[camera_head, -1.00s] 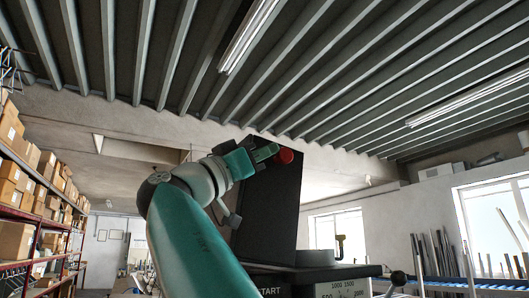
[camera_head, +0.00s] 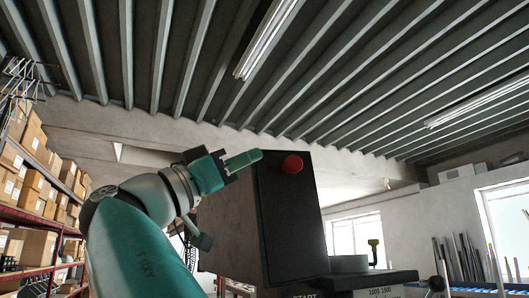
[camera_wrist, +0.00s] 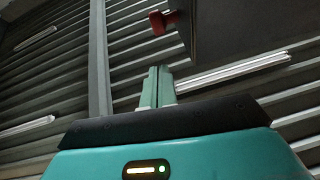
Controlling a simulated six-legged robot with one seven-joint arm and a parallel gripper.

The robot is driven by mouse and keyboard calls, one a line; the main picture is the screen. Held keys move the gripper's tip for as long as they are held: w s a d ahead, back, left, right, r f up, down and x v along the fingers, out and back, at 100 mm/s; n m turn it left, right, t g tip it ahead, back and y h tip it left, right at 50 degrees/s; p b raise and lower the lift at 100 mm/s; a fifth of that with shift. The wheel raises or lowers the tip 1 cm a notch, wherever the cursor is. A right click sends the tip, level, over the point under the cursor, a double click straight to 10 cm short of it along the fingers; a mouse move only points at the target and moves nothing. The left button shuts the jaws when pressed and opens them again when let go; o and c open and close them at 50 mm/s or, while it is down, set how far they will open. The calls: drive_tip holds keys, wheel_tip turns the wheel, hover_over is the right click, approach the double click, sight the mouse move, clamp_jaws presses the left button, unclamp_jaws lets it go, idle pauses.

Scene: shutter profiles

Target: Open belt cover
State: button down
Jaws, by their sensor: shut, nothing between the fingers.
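The dark belt cover (camera_head: 293,225), a tall box-like shape with a front face and a left side face showing, stands on the machine at the picture's middle. A round red knob (camera_head: 292,164) sits near its top. My gripper (camera_head: 258,155), with green fingers shut and empty, is just left of the knob, at about its height in the picture, with a visible gap. In the wrist view, the shut fingers (camera_wrist: 158,86) point up towards the red knob (camera_wrist: 163,22), apart from it. The dark cover (camera_wrist: 220,30) shows beside the knob there. Its hinge is not clear.
The machine top (camera_head: 375,280) with START and number labels lies below the cover. A grey round part with a yellow-topped fitting (camera_head: 374,250) stands on it. Shelves of boxes (camera_head: 30,190) line the left, and metal profiles (camera_head: 460,258) lean at the right.

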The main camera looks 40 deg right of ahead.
drive_tip(key=shift+w+a+f, duration=0.1)
drive_tip(key=shift+a+f, duration=0.25)
drive_tip(key=shift+a, duration=0.2)
drive_tip(key=shift+a, duration=0.1)
drive_tip(key=shift+w, duration=0.1)
